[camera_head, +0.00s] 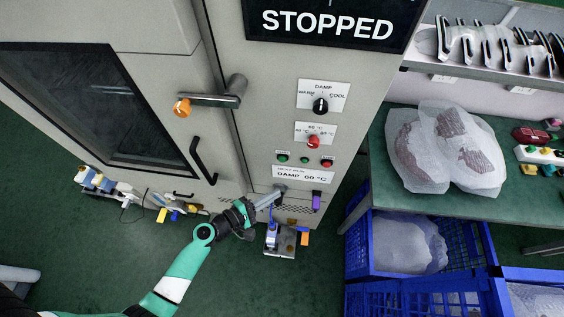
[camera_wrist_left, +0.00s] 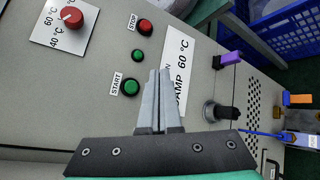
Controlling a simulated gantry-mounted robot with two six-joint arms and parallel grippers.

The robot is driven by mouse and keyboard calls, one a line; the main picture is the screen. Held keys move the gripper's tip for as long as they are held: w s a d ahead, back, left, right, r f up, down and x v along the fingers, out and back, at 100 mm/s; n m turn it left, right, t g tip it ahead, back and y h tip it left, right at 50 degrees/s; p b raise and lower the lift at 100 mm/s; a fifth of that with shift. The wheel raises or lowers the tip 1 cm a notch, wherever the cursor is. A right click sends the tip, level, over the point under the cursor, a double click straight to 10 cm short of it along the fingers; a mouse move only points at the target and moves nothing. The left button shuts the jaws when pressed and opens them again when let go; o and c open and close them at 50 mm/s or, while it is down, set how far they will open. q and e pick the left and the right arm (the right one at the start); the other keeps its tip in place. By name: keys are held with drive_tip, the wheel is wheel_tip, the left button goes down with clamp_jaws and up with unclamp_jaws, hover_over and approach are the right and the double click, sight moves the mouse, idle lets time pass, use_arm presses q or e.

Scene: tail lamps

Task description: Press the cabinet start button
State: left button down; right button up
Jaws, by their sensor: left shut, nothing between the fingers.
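The cabinet (camera_head: 263,85) stands upright in front of me. Its green start button (camera_head: 283,158) is at the left of a row of three on the panel. In the left wrist view the green button labelled START (camera_wrist_left: 130,87) lies just left of my fingertips. My left gripper (camera_head: 280,190) is in front of the lower panel, below the button row in the head view. It also shows in the left wrist view (camera_wrist_left: 160,74), with its fingers together and nothing between them. Whether the fingertips touch the panel cannot be told. My right gripper is not in view.
A red STOP button (camera_head: 327,163) and a small green lamp (camera_head: 304,160) sit beside START. Above are a red knob (camera_head: 314,142) and a black knob (camera_head: 320,106). A display (camera_head: 330,22) reads STOPPED. A purple part (camera_head: 316,201) projects lower right. Blue crates (camera_head: 455,250) stand right.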

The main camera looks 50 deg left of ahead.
sight(282, 159)
use_arm(q)
drive_tip(key=shift+w, duration=0.1)
drive_tip(key=w+a+b, duration=0.2)
drive_tip(key=w+a, duration=0.3)
drive_tip(key=w, duration=0.1)
drive_tip(key=shift+w+a, duration=0.2)
drive_tip(key=shift+w, duration=0.2)
idle(2.0)
drive_tip(key=shift+w+a, duration=0.25)
drive_tip(key=shift+w, duration=0.1)
drive_tip(key=shift+w+a+b, duration=0.3)
drive_tip(key=shift+w+b, duration=0.05)
drive_tip(key=shift+b, duration=0.05)
idle(0.7)
drive_tip(key=shift+s+d+p, duration=0.35)
drive_tip(key=shift+s+d, duration=0.2)
drive_tip(key=shift+s, duration=0.15)
